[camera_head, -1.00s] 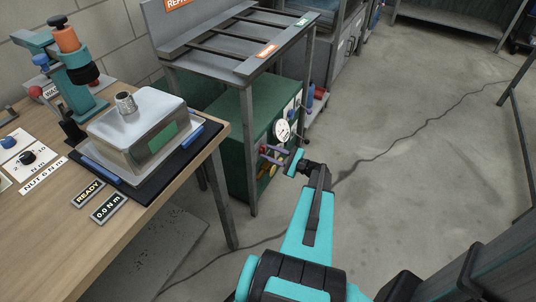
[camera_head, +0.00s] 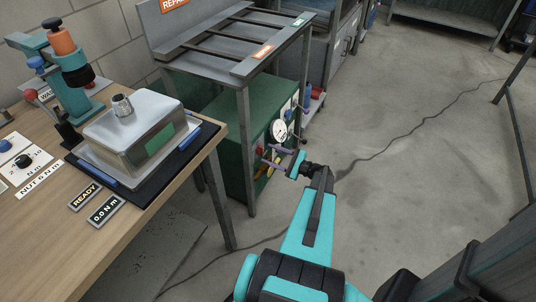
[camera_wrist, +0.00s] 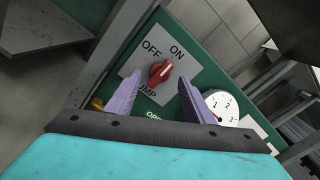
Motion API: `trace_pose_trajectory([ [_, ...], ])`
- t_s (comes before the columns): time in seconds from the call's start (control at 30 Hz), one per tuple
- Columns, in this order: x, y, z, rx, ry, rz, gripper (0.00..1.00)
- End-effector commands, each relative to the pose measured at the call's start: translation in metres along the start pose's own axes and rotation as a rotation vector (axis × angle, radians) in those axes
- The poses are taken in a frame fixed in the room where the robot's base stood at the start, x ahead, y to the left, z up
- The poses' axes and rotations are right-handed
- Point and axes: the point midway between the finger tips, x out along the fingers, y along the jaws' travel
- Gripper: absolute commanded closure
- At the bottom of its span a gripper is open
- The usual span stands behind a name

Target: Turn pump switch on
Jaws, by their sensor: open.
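The pump switch (camera_wrist: 160,73) is a red rotary knob on a grey plate marked OFF, ON and PUMP, in the wrist view. A pale mark on it tilts up and to the right; I cannot tell surely which label it points at. My gripper (camera_wrist: 159,82) is open, with one purple finger on each side of the knob. I cannot tell whether they touch it. In the head view my gripper (camera_head: 272,157) is at the front of the green cabinet (camera_head: 233,145), and its fingers partly hide the controls there.
A white dial gauge (camera_wrist: 221,106) sits right of the fingers. A grey metal rack (camera_head: 250,110) stands over the cabinet, its leg near my gripper. A wooden bench (camera_head: 150,215) with a metal box (camera_head: 135,135) is at left.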

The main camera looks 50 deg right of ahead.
Motion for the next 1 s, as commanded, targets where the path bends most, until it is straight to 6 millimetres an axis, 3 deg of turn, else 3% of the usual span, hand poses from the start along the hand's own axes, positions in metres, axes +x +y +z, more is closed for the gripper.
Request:
trace_pose_trajectory([
  [0.7,-0.099,0.000,0.000,0.000,0.002,-0.003,0.52],
  [1.0,-0.117,0.000,0.000,0.000,0.001,-0.002,0.52],
])
